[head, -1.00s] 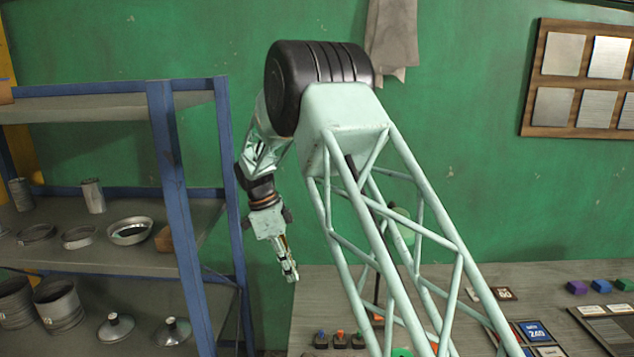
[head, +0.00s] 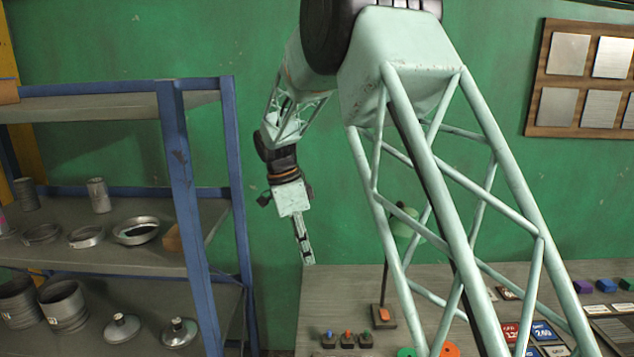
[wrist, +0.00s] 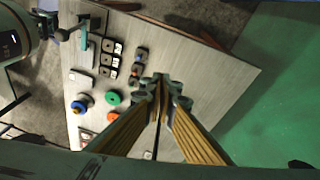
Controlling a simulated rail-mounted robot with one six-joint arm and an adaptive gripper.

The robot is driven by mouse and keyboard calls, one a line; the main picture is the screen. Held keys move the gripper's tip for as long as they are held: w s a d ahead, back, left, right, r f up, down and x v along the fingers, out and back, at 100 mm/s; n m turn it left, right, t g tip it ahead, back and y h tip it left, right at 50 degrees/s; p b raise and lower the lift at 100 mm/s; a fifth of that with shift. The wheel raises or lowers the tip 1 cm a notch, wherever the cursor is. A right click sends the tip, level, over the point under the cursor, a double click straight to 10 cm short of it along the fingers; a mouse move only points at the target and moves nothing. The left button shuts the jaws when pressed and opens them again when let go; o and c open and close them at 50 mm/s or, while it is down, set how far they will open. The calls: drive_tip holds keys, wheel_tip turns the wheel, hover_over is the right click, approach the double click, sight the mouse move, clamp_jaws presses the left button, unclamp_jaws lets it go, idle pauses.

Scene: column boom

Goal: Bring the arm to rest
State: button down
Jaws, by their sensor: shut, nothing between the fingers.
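My gripper (head: 307,258) hangs from the end of my pale green lattice arm in the head view, pointing down. It is in the air between the blue shelf rack and the workbench, near the bench's left back corner. In the wrist view my gripper (wrist: 162,82) has its fingers together with nothing between them. The bench top lies beyond the fingertips there, apart from them.
The blue-framed shelf rack (head: 176,165) with metal rings and tins stands at left. The grey workbench (head: 335,290) bears small coloured blocks, discs and cards. A sample board (head: 533,121) hangs on the green wall at right. Open air lies around my gripper.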

drive_tip(key=s+d+r+n+t+y, duration=0.1)
drive_tip(key=s+d+r+n, duration=0.3)
drive_tip(key=s+d+r, duration=0.7)
drive_tip(key=s+d+r+n+t+y, duration=0.1)
drive_tip(key=s+d+r+n, duration=0.4)
drive_tip(key=s+r, duration=0.6)
drive_tip(key=s+d+f+n, duration=0.1)
drive_tip(key=s+d+n, duration=0.1)
drive_tip(key=s, duration=0.8)
drive_tip(key=s+d+f+n+t, duration=0.1)
drive_tip(key=s+d+n, duration=0.1)
drive_tip(key=s, duration=0.8)
drive_tip(key=s+d+f+n+t, duration=0.1)
drive_tip(key=s+d+f+n, duration=0.1)
drive_tip(key=s, duration=0.8)
drive_tip(key=shift+s+d+n+y+b, duration=0.25)
drive_tip(key=shift+d+n+b, duration=0.2)
drive_tip(key=shift+d, duration=0.45)
drive_tip(key=shift+w+r, duration=0.1)
